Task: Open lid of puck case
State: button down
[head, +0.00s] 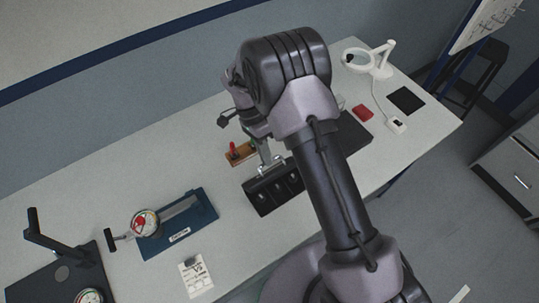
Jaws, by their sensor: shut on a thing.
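The puck case (266,204) is a black box with small pale marks along its front, standing on the pale bench near the picture's middle. My gripper (269,166) reaches down to the case's back upper edge and is shut on the lid there. My arm hides the right end of the case. I cannot clearly see how far the lid is raised.
A wooden block with a red-handled piece (236,153) stands just behind the case. A dial gauge on a blue base (192,222) is left, with a paper card (195,275) in front. A red box (362,112) and magnifier lamp (357,60) stand back right.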

jog(key=w+a+f+g+h+b, duration=0.1)
jog(key=w+a+f+b, duration=0.2)
jog(key=w, duration=0.3)
jog(key=shift+a+f+b, duration=0.25)
jog(key=shift+a+b, duration=0.2)
jog(key=shift+a, duration=0.2)
jog(key=shift+w+f, duration=0.1)
jog(key=shift+w, duration=0.15)
jog(key=shift+a, duration=0.1)
jog(key=c, duration=1.5)
grip_release()
